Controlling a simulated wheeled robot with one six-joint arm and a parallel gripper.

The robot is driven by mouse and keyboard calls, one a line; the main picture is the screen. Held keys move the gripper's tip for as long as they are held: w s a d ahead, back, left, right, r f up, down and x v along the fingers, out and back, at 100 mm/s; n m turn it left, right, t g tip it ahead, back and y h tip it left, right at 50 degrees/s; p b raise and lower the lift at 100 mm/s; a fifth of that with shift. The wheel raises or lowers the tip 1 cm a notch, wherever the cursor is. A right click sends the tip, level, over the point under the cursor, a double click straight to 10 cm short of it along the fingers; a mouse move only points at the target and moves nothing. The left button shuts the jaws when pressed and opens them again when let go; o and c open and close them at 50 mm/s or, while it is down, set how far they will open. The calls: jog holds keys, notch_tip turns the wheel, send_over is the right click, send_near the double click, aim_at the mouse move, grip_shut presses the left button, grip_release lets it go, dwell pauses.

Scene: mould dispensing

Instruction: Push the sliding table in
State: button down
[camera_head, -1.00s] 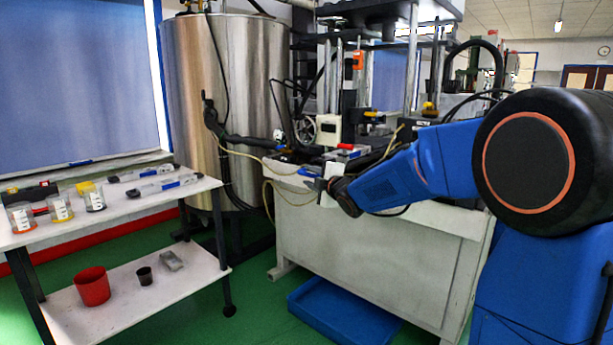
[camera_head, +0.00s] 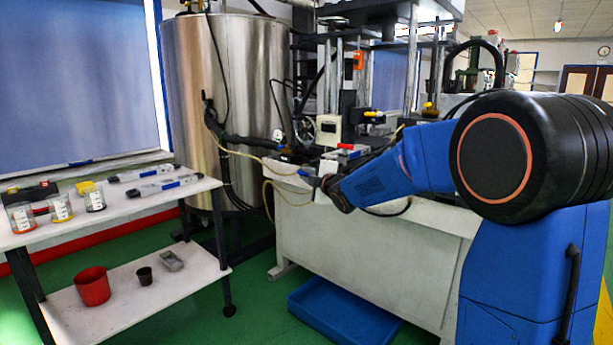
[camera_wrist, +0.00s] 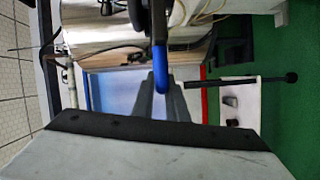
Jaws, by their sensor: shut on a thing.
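In the head view my gripper (camera_head: 312,181) is at the near-left edge of the machine's white bench, at the blue-tipped handle (camera_head: 305,172). In the wrist view my grey fingers (camera_wrist: 165,98) are shut on this dark handle with its blue end (camera_wrist: 162,70). The sliding table (camera_head: 344,153) appears to be the small flat part with red and blue pieces under the press; my arm and the machine parts hide much of it. I cannot tell how far in it stands.
A white cart (camera_head: 140,205) stands at left with jars and tools on top; a red cup (camera_head: 93,286) sits on its lower shelf. A steel tank (camera_head: 228,100) stands behind. A blue tray (camera_head: 342,312) lies on the floor below the bench. Green floor is clear between cart and bench.

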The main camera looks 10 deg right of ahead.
jog(key=w+d, duration=0.3)
jog(key=d, duration=0.2)
jog(key=w+d, duration=0.4)
jog(key=d, duration=0.1)
jog(key=w+d, duration=0.4)
jog(key=d, duration=0.1)
jog(key=shift+w+d, duration=0.2)
jog(key=shift+d, duration=0.15)
jog(key=c, duration=1.8)
grip_release()
jog(key=shift+o, duration=0.2)
jog(key=v, duration=1.7)
jog(key=shift+s, duration=0.2)
jog(key=shift+f, duration=0.1)
